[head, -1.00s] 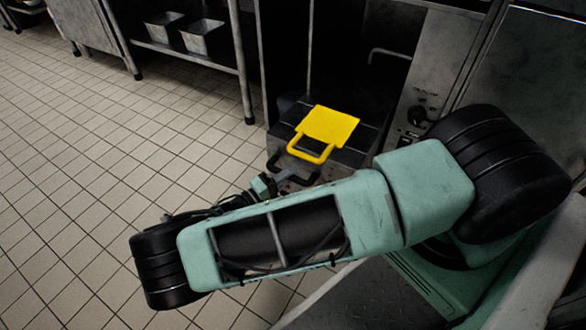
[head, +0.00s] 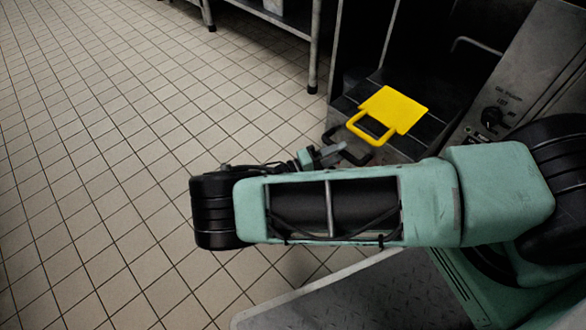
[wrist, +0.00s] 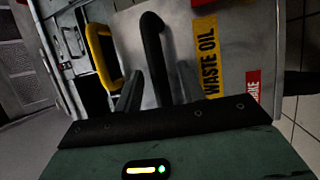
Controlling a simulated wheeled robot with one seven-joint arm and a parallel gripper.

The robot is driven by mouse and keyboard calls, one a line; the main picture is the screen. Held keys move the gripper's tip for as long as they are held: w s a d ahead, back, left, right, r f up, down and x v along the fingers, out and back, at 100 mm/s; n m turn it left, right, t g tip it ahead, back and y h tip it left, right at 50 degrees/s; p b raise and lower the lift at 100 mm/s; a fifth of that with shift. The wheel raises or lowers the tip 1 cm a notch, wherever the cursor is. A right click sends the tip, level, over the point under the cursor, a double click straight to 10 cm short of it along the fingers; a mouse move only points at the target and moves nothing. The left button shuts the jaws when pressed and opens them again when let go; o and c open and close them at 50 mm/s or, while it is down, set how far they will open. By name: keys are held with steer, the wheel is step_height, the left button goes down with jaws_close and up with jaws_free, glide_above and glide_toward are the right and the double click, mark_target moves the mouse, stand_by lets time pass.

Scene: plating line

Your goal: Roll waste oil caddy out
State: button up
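The waste oil caddy (head: 424,133) is a dark box with a yellow plate and loop handle (head: 393,108) on top, standing at the opening of a dark bay. Its black handle (head: 349,150) sticks out on the near left side. In the wrist view the grey caddy face carries a yellow "WASTE OIL" label (wrist: 207,55), and the black handle (wrist: 156,55) runs down between my fingers. My gripper (wrist: 162,80) looks open around the handle, with narrow gaps on both sides. In the head view my gripper (head: 328,153) is at the handle, its fingertips partly hidden.
The tiled floor (head: 130,130) to the left is clear. A steel table leg (head: 315,50) stands left of the bay. A metal panel with a knob (head: 492,117) borders the bay on the right. A red label (wrist: 253,85) shows beside the yellow one.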

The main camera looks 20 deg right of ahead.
steer(key=a+f, duration=0.2)
steer(key=a, duration=1.3)
steer(key=shift+a+f+p, duration=0.25)
steer(key=shift+f+p, duration=0.1)
steer(key=shift+p, duration=0.1)
steer(key=s+a+r+n+g+y+p, duration=0.25)
steer(key=r+y, duration=0.45)
steer(key=r, duration=0.6)
steer(key=s+a+r+n+g+y+p, duration=0.1)
steer(key=s+r+g+y+p, duration=0.25)
steer(key=r+y, duration=0.65)
steer(key=s+d+r+n+t+y+p, duration=0.1)
steer(key=s+r+n+t+y+p, duration=0.15)
steer(key=s+r, duration=0.65)
steer(key=s+d+r+n+t+y+p, duration=0.1)
steer(key=s+d+r+n+t+p, duration=0.2)
steer(key=r, duration=1)
step_height(320, 180, up, 38)
steer(key=s+a+p, duration=0.1)
steer(key=p, duration=3.6)
steer(key=shift+s+f+p, duration=0.15)
steer(key=shift+s+p, duration=0.05)
steer(key=shift+p, duration=0.1)
